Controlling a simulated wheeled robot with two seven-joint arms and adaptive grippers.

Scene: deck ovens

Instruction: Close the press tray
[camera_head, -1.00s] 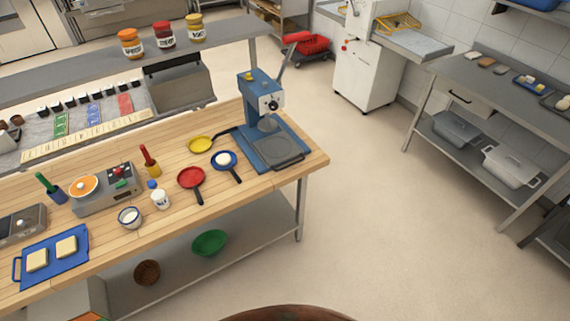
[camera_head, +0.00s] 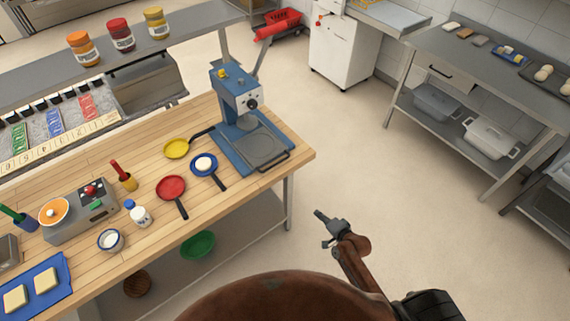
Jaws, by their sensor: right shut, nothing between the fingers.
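The blue press (camera_head: 238,97) stands upright at the right end of the wooden counter, its red-tipped lever (camera_head: 268,34) raised. Its grey press tray (camera_head: 258,149) sticks out at the front of the blue base, with a dark handle at its front right. My right gripper (camera_head: 320,214) is shut and empty over the floor, in front of and to the right of the counter's end. It is well apart from the tray. My left gripper is not in view.
The counter (camera_head: 225,199) also bears a yellow pan (camera_head: 177,149), a blue pan (camera_head: 205,174) and a red pan (camera_head: 171,187) left of the press. Below is a shelf with a green bowl (camera_head: 197,245). Open floor (camera_head: 400,200) lies to the right, up to a steel table (camera_head: 480,80).

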